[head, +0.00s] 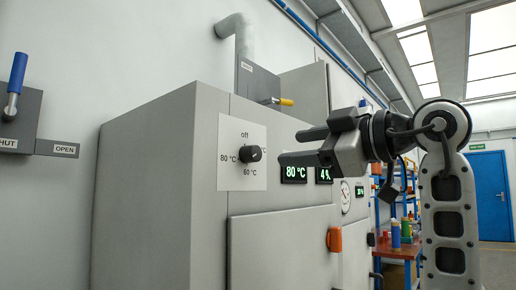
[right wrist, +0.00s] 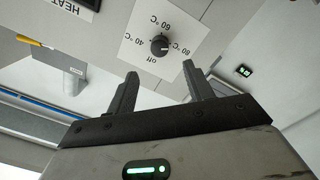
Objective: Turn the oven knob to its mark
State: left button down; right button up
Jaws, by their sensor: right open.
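The oven knob (head: 250,154) is a small round black knob on a white dial plate (head: 228,178) on the grey oven front. The plate reads off, 80 °C and 60 °C, with one label partly hidden by the knob. In the right wrist view the knob (right wrist: 159,44) shows with all the labels: off, 40, 60 and 80 °C. Which label it points to is too small to tell. My right gripper (head: 303,146) is open and empty, apart from the knob and to its right in the head view. Its fingertips (right wrist: 160,70) show just below the knob in the wrist view.
A lit display (head: 295,172) reads 80 °C. A blue-handled lever (head: 17,80) by SHUT and OPEN labels is at left, and a yellow-handled lever (head: 280,102) is above the oven. An orange handle (head: 334,239) sits lower on the front. The space before the dial looks clear.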

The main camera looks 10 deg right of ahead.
aim_at(257, 153)
jog(key=p+x, duration=0.2)
jog(key=x, duration=0.8)
jog(key=shift+c, duration=0.3)
jog(key=c, duration=0.9)
